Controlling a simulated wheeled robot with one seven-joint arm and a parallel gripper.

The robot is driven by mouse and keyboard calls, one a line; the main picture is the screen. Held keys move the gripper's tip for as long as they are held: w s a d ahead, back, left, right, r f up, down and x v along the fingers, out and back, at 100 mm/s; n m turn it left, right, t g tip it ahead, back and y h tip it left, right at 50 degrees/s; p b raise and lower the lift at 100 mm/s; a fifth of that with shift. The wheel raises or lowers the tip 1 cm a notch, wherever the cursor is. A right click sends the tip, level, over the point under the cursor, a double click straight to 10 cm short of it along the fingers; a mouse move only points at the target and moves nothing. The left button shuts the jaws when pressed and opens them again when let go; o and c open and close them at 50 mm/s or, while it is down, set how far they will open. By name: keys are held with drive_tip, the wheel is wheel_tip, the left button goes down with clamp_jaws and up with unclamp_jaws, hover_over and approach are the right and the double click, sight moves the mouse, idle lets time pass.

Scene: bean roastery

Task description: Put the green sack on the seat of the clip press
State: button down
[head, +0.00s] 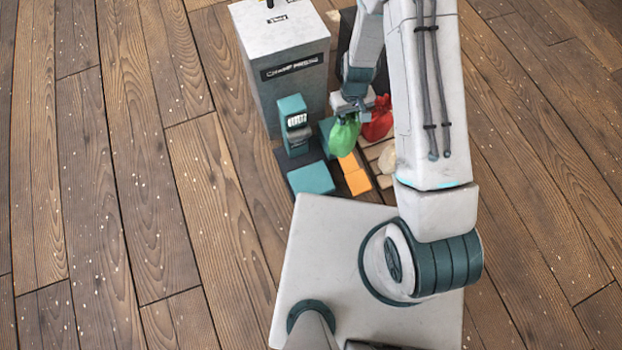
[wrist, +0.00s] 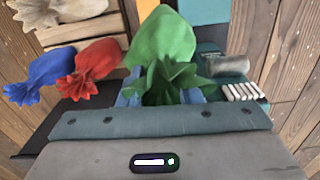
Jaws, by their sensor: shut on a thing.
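The green sack (head: 343,137) hangs from my gripper (head: 350,106), held by its gathered neck. In the wrist view the green sack (wrist: 163,40) is upright between the jaws (wrist: 170,98), which close around its neck. A teal upright device with a row of white pieces (head: 293,120), apparently the clip press, stands left of the sack. It also shows at the right of the wrist view (wrist: 240,90). A flat teal block (head: 311,178) lies in front of it; I cannot tell for sure which surface is the seat. The sack is right of the device, apart from it.
A red sack (head: 378,118) lies right of the green one, with a blue sack (wrist: 38,75) beside it. Cream sacks (wrist: 78,8) lie on a slatted wooden pallet (wrist: 75,32). Orange pads (head: 352,174) lie between block and pallet. A grey labelled cabinet (head: 285,65) stands behind.

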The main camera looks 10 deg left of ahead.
drive_tip(key=shift+s+a+f, duration=0.25)
drive_tip(key=shift+s+f, duration=0.05)
drive_tip(key=shift+f, duration=0.2)
drive_tip(key=shift+s+a+f, duration=0.25)
drive_tip(key=shift+f, duration=0.2)
drive_tip(key=s+a+f+b, duration=0.6)
drive_tip(key=s+a+f, duration=0.2)
drive_tip(key=f, duration=0.3)
drive_tip(key=shift+a+n, duration=0.15)
drive_tip(key=shift+n, duration=0.15)
drive_tip(key=shift+s+f, duration=0.1)
drive_tip(key=shift+f, duration=0.05)
drive_tip(key=shift+f, duration=0.1)
drive_tip(key=c, duration=1)
unclamp_jaws()
drive_tip(key=shift+c, duration=0.2)
wheel_tip(320, 180, up, 12)
drive_tip(key=p, duration=0.5)
